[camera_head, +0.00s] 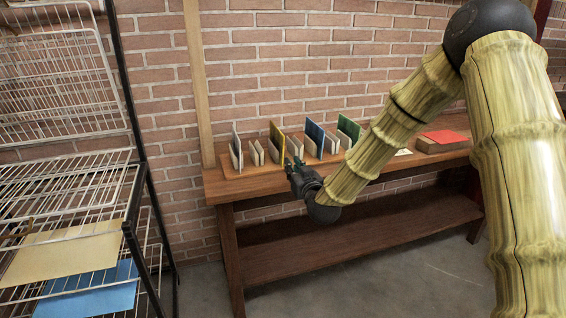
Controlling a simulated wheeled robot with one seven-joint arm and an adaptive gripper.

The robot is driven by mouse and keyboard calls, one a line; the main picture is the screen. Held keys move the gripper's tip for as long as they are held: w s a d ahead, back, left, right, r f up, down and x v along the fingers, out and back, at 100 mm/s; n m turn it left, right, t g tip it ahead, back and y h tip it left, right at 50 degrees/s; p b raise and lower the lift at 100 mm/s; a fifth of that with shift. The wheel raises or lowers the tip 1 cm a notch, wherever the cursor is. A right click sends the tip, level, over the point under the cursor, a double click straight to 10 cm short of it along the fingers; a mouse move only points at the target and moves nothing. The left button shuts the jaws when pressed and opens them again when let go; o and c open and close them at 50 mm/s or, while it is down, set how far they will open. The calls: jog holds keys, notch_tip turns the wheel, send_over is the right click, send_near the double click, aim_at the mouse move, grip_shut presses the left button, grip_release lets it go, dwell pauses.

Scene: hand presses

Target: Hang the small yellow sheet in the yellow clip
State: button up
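My gripper (293,161) is at the front edge of the wooden bench, just in front of a row of upright coloured panels. It is dark and small here, so I cannot tell whether its fingers are open or shut. A small yellow upright panel (277,139) stands just behind and left of it; whether they touch is unclear. A larger pale yellow sheet (68,252) lies flat on a lower shelf of the wire rack at left. I cannot make out a yellow clip.
White (237,150), blue (314,136) and green (348,129) panels stand along the bench (215,187). A red sheet (445,136) lies on a block at right. A blue sheet (90,292) lies on the wire rack (60,184). Bare floor separates rack and bench.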

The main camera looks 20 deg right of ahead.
jog(key=shift+w+a+r+b, duration=0.1)
jog(key=shift+w+b, duration=0.15)
jog(key=shift+w, duration=2.3)
jog(key=shift+w+r+b, duration=0.1)
jog(key=shift+w+b, duration=0.1)
jog(key=shift+w, duration=2.35)
grip_shut()
notch_tip(320, 180, up, 8)
jog(key=p, duration=0.4)
jog(key=shift+f, duration=0.15)
